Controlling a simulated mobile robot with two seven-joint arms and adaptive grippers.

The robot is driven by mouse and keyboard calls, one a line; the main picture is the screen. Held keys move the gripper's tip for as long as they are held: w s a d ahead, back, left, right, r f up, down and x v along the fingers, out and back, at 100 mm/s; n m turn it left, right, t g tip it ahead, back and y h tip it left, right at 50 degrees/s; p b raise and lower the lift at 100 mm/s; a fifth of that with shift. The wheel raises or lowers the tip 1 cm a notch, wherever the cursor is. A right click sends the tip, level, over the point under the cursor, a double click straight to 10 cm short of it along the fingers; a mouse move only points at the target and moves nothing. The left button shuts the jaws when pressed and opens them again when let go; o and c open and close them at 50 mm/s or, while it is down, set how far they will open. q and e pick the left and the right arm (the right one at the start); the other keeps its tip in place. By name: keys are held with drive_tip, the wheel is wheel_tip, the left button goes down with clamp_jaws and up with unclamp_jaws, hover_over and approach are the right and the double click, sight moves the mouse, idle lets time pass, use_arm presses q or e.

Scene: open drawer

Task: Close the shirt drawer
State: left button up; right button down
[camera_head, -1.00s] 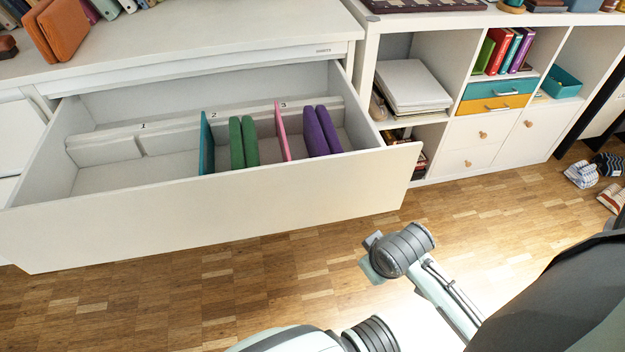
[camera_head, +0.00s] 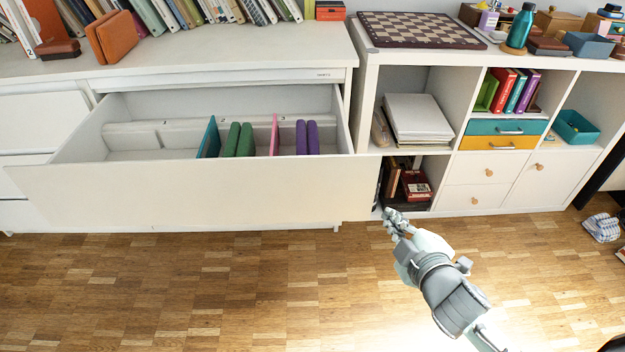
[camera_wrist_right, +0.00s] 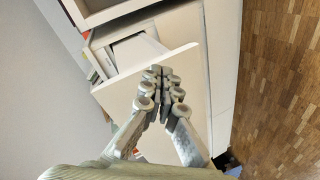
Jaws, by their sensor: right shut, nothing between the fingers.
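The white shirt drawer (camera_head: 190,190) stands pulled open from the white dresser in the head view. Inside are folded shirts: green ones (camera_head: 238,139), purple ones (camera_head: 307,137) and pale ones at the left, split by a teal divider (camera_head: 209,138) and a pink divider (camera_head: 274,134). My right gripper (camera_head: 390,213) is shut and empty, just right of and below the drawer front's right end. In the right wrist view the closed fingertips (camera_wrist_right: 160,72) overlap the drawer front (camera_wrist_right: 180,55); I cannot tell whether they touch. My left gripper is not in view.
A white shelf unit (camera_head: 365,110) stands right of the dresser, with books (camera_head: 416,185) in its lower cubby behind my right gripper. A chessboard (camera_head: 420,30) lies on top. The wooden floor (camera_head: 200,290) in front is clear.

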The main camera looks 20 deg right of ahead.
drive_tip(key=a+r+n+t+y, duration=0.3)
drive_tip(key=a+r+n+y, duration=0.2)
drive_tip(key=a+r+n, duration=0.15)
drive_tip(key=n+g+y+p, duration=0.1)
drive_tip(key=n+y+p, duration=0.2)
drive_tip(key=n+y, duration=0.35)
approach(289, 166)
drive_tip(key=a, duration=0.4)
drive_tip(key=shift+n+h, duration=0.3)
drive_tip(key=shift+h, duration=0.15)
drive_tip(key=w, duration=0.4)
drive_tip(key=shift+d+r, duration=0.15)
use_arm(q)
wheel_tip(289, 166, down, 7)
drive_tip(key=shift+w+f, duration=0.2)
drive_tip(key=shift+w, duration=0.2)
use_arm(e)
drive_tip(key=shift+w+d, duration=0.2)
drive_tip(key=shift+w, duration=0.3)
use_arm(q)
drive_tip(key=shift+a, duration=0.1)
use_arm(e)
drive_tip(key=shift+w, duration=0.15)
